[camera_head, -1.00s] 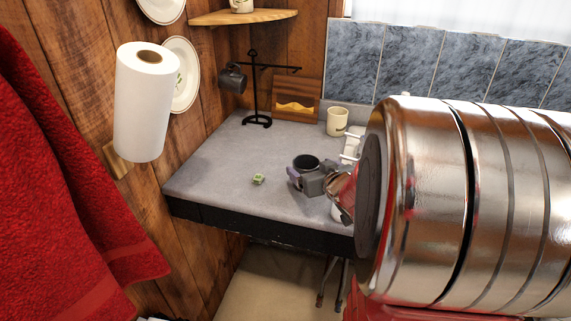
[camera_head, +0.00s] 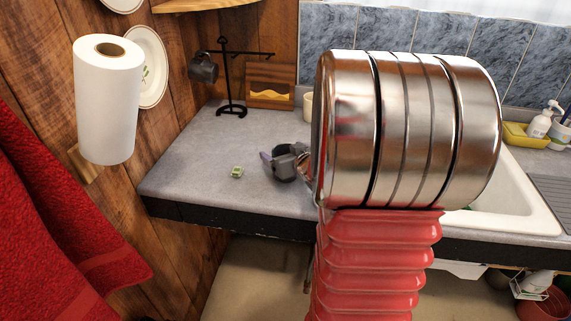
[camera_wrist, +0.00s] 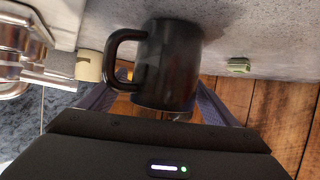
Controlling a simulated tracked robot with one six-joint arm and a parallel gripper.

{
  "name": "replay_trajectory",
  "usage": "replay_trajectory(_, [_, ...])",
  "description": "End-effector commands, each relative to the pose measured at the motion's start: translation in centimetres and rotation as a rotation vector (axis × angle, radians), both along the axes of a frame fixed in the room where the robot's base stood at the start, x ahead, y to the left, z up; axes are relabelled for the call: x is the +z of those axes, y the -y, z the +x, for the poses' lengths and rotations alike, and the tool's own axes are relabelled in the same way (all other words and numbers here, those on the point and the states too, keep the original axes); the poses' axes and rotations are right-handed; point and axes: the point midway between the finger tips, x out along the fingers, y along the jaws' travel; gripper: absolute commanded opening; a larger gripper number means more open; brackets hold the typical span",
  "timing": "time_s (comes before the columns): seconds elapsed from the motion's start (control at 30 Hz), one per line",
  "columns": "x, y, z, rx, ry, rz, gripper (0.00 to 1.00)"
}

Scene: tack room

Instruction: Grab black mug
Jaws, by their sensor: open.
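The black mug (camera_wrist: 172,65) stands on the grey counter in the wrist view, its handle to the left. My gripper (camera_wrist: 152,92) is open, with one purple-grey finger on either side of the lower part of the mug in the picture. I cannot tell whether the fingers touch it. In the head view my gripper (camera_head: 281,161) is at the mug on the counter, left of my large metal arm link. There the mug is mostly merged with the gripper and hard to make out.
A black stand (camera_head: 228,85) with a hanging dark mug (camera_head: 203,68) is behind. A cream mug (camera_head: 308,106) is partly hidden by my arm. A sink (camera_head: 510,205) is at right.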

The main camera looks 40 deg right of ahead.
Motion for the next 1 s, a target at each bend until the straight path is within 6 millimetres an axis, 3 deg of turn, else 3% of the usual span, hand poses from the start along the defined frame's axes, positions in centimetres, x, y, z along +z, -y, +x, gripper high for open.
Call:
replay_trajectory(0.67, [-0.33,0.75,-0.06,-0.013,0.0,-0.001,0.82])
replay_trajectory(1.0, [-0.33,0.81,-0.1,-0.014,0.0,0.0,0.58])
